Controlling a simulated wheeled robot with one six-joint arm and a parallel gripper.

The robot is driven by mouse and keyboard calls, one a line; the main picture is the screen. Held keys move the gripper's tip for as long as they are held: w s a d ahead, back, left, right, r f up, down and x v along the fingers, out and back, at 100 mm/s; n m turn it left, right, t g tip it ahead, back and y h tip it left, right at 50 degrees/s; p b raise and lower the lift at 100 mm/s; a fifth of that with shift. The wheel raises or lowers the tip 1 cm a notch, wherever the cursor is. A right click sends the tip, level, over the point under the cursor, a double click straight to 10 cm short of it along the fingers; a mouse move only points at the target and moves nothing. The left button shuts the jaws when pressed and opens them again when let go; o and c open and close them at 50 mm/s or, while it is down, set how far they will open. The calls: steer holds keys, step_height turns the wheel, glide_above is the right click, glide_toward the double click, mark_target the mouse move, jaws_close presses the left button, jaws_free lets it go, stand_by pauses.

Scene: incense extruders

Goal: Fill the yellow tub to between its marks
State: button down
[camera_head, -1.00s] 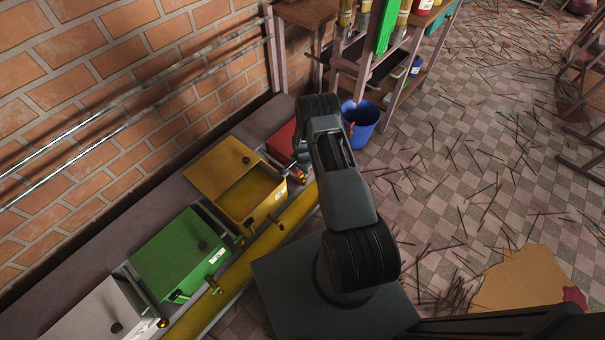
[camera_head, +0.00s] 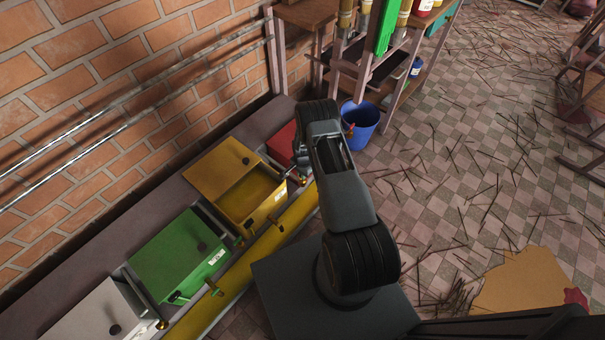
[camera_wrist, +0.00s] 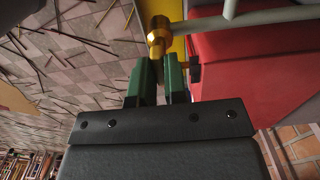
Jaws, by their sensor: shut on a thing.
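The yellow tub (camera_head: 234,203) stands in the row along the wall, between the green tub and the red tub. Its flat top with a dark knob (camera_head: 245,160) covers the rear left part, and its front right part is open. A white label (camera_head: 280,194) is on its front; I cannot make out the marks or the level inside. My gripper (camera_wrist: 162,72) has green fingers close together on part of a brass tap (camera_wrist: 158,38), beside the red tub (camera_wrist: 235,65). In the head view my arm hides the fingers.
The green tub (camera_head: 170,262) and a grey tub (camera_head: 100,315) stand to the left. A yellow trough (camera_head: 245,268) runs along the front of the tubs. A blue bucket (camera_head: 361,118) stands by the shelf (camera_head: 398,100). Sticks litter the tiled floor on the right.

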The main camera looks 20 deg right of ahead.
steer(key=shift+n+b, duration=0.3)
steer(key=shift+b, duration=0.05)
steer(key=shift+f+n, duration=0.1)
steer(key=shift+n, duration=0.2)
steer(key=n+b, duration=0.2)
steer(key=n, duration=0.1)
steer(key=shift+b, duration=0.3)
steer(key=n+b, duration=0.2)
steer(key=n, duration=0.2)
steer(key=shift+n, duration=0.5)
steer(key=shift+s, duration=0.1)
steer(key=c, duration=1.2)
jaws_free()
steer(key=shift+o, duration=0.2)
step_height(320, 180, up, 14)
steer(key=p, duration=0.3)
